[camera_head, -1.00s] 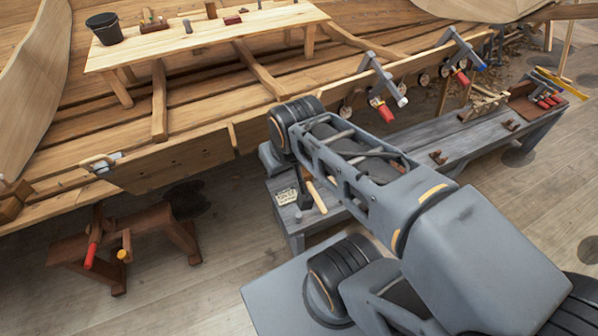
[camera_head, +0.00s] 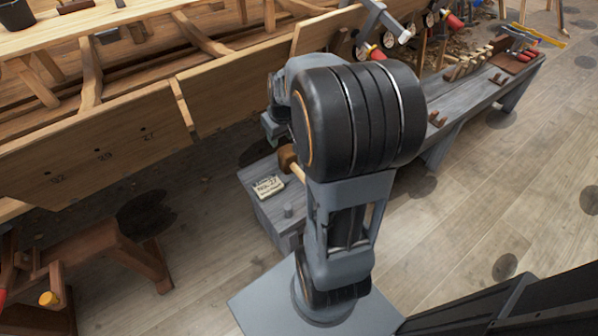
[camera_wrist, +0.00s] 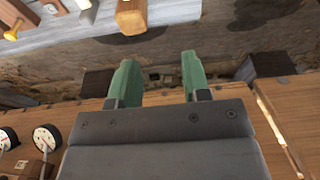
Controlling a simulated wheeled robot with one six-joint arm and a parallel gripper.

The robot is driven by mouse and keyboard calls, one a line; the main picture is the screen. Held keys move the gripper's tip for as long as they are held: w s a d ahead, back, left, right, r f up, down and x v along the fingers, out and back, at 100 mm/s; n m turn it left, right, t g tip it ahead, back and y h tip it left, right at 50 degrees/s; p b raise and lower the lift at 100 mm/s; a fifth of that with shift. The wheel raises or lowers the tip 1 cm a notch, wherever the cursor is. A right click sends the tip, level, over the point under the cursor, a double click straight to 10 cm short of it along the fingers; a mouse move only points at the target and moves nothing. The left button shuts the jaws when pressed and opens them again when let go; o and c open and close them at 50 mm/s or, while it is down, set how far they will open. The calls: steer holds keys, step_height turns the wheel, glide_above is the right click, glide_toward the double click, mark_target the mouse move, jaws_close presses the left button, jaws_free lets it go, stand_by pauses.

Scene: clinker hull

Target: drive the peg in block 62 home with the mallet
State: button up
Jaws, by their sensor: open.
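A mallet with a brown wooden head (camera_head: 287,157) lies on the grey bench, its pale handle partly behind my arm. What looks like the same brown wooden head shows at the top of the wrist view (camera_wrist: 131,17), cut off by the edge. My gripper (camera_wrist: 158,80) is open and empty, its two green fingers apart, pointing toward the dark gap between the bench and the planking. In the head view my gripper is mostly hidden behind my wrist. I cannot make out block 62 or its peg in either view.
The bench (camera_head: 262,212) carries a written card (camera_head: 268,187) and a small grey cylinder (camera_head: 288,210). The hull plank (camera_head: 100,165) has small numbered marks. A brown trestle (camera_head: 120,245) stands at lower left. Clamps (camera_head: 376,20) grip the planking.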

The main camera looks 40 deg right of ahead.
steer(key=b, duration=0.7)
glide_toward(296, 167)
steer(key=shift+w+f, duration=0.25)
steer(key=shift+f, duration=0.4)
steer(key=shift+g, duration=0.3)
steer(key=shift+w+d+f+b, duration=0.1)
steer(key=shift+w+f+b, duration=0.2)
steer(key=shift+f+b, duration=1)
steer(key=shift+w+a+f+b, duration=0.1)
steer(key=shift+w+f+b, duration=0.2)
steer(key=shift+f+b, duration=0.95)
steer(key=shift+w+d+f+b, duration=0.1)
steer(key=shift+w+f+b, duration=0.4)
steer(key=shift+f, duration=1.3)
steer(key=shift+s, duration=0.2)
jaws_close()
steer(key=shift+r+p, duration=0.4)
steer(key=shift+r, duration=0.3)
